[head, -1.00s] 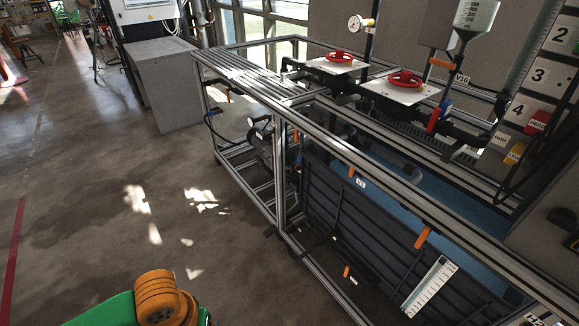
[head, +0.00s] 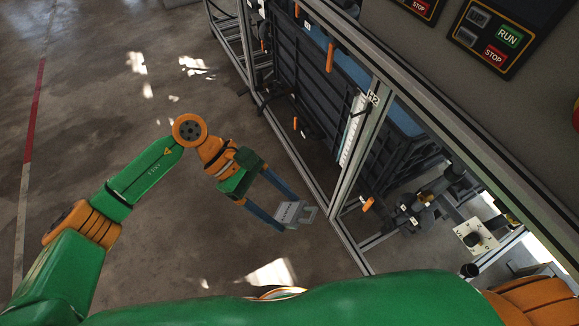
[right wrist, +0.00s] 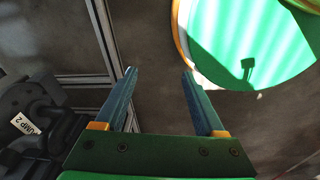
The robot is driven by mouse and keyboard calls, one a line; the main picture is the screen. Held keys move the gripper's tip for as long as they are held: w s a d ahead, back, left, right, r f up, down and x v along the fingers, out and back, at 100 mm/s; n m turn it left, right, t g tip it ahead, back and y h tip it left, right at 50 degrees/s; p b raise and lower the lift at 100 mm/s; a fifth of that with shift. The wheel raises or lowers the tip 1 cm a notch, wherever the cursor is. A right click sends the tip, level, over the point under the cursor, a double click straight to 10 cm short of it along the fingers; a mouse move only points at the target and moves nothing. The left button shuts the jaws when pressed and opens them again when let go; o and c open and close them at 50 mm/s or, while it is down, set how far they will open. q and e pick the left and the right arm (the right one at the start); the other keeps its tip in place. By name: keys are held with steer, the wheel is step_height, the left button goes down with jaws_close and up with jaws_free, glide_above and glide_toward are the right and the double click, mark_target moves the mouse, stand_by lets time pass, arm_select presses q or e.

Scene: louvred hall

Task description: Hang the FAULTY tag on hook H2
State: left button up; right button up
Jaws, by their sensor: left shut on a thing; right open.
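My left gripper (head: 288,212) reaches in from the left in the head view, with its blue fingers shut on a pale grey tag (head: 296,215). The tag has dark lettering too small to read and a notched, hook-like end past the fingertips. It is in the air over the floor, left of the metal frame and apart from it. The hook itself I cannot make out clearly. My right gripper (right wrist: 158,74) is open and empty in the right wrist view.
The aluminium frame (head: 318,195) runs diagonally beside the tag, with a dark ribbed panel (head: 292,75) behind it. A control panel (head: 500,38) with RUN and STOP buttons is upper right. A PUMP 2 label (right wrist: 25,124) shows in the right wrist view. Open floor lies left.

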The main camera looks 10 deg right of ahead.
arm_select(q)
steer(key=w+d+n+t+h+b, duration=0.9)
steer(key=w+d+n+t, duration=0.1)
steer(key=w, duration=0.3)
steer(key=shift+w+d+r+n+t, duration=0.3)
steer(key=shift+d+r+t, duration=0.1)
steer(key=shift+d+t, duration=0.25)
steer(key=shift+a, duration=0.15)
steer(key=shift+b+x, duration=0.9)
steer(key=shift+x, duration=1.6)
steer(key=shift+w+d, duration=0.1)
steer(key=shift+d, duration=0.2)
